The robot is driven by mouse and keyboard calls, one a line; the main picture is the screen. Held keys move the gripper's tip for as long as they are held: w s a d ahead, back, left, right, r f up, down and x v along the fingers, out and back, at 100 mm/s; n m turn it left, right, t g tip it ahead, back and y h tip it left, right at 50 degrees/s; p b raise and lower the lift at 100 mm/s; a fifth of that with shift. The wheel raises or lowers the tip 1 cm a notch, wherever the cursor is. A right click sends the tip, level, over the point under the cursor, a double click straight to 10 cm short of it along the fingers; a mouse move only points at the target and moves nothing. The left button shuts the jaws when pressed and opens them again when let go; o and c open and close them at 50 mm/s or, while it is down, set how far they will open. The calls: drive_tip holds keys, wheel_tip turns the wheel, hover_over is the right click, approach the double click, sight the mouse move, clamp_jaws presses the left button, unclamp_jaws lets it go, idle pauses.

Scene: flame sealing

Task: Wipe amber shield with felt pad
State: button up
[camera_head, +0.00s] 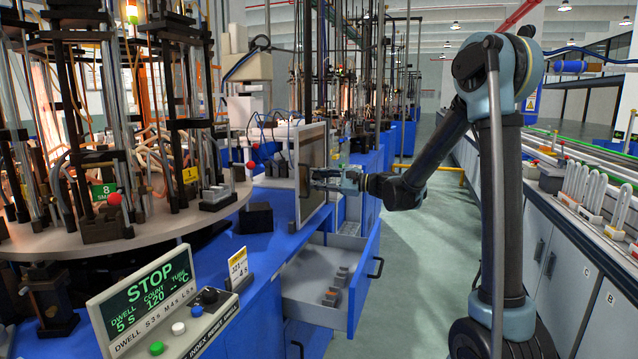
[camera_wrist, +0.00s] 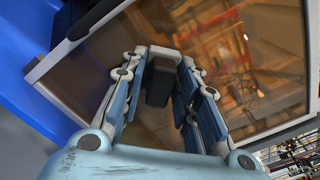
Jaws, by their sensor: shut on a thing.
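The amber shield (camera_head: 312,165) is a framed brownish pane standing upright at the edge of the blue bench. In the wrist view its amber glass (camera_wrist: 245,60) fills much of the picture, with reflections on it. In the head view the pad is not clearly visible.
An open drawer (camera_head: 312,312) with several small blocks juts out below the shield. A control box (camera_head: 150,300) reading STOP stands front left. A round turntable (camera_head: 150,222) with rods and tubes is at left. A conveyor bench (camera_head: 590,215) runs along the right; the aisle floor is clear.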

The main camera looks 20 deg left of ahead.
sight(316, 166)
drive_tip(key=shift+d+r, duration=0.15)
drive_tip(key=shift+r, duration=0.4)
drive_tip(key=w, duration=0.8)
drive_tip(key=shift+d, duration=0.25)
drive_tip(key=shift+a+r, duration=0.15)
drive_tip(key=shift+r, duration=0.6)
drive_tip(key=shift+s+a, duration=0.15)
drive_tip(key=shift+s, duration=3.8)
drive_tip(key=shift+a+r, duration=0.1)
drive_tip(key=shift+r, duration=0.6)
drive_tip(key=shift+w+d, duration=0.2)
drive_tip(key=shift+w, duration=1.8)
drive_tip(key=shift+w+d, duration=0.2)
drive_tip(key=shift+w, duration=1.8)
drive_tip(key=shift+d, duration=0.15)
